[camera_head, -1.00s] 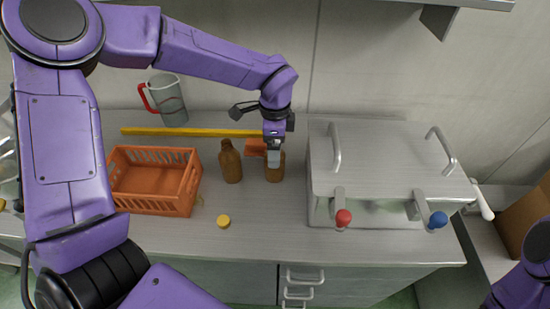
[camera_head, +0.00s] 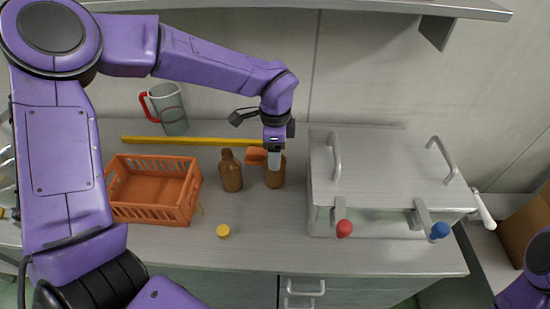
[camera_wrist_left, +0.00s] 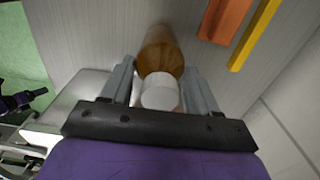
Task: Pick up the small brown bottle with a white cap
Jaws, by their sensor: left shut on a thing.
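The small brown bottle (camera_head: 275,178) stands upright on the counter. Its white cap (camera_wrist_left: 160,92) shows between the fingers in the left wrist view, with the brown body (camera_wrist_left: 160,50) beyond it. My left gripper (camera_head: 274,160) comes down from above and is shut on this bottle; in the left wrist view its fingers (camera_wrist_left: 158,72) lie on both sides of it. In the head view the gripper hides the cap. My right gripper is not in view.
Another brown bottle (camera_head: 231,172) stands close on the left. An orange object (camera_head: 256,155) lies behind the bottles, before a yellow strip (camera_head: 190,141). An orange crate (camera_head: 150,212), a jug (camera_head: 170,110) and a yellow cap (camera_head: 223,231) are left; a metal lidded box (camera_head: 385,165) is right.

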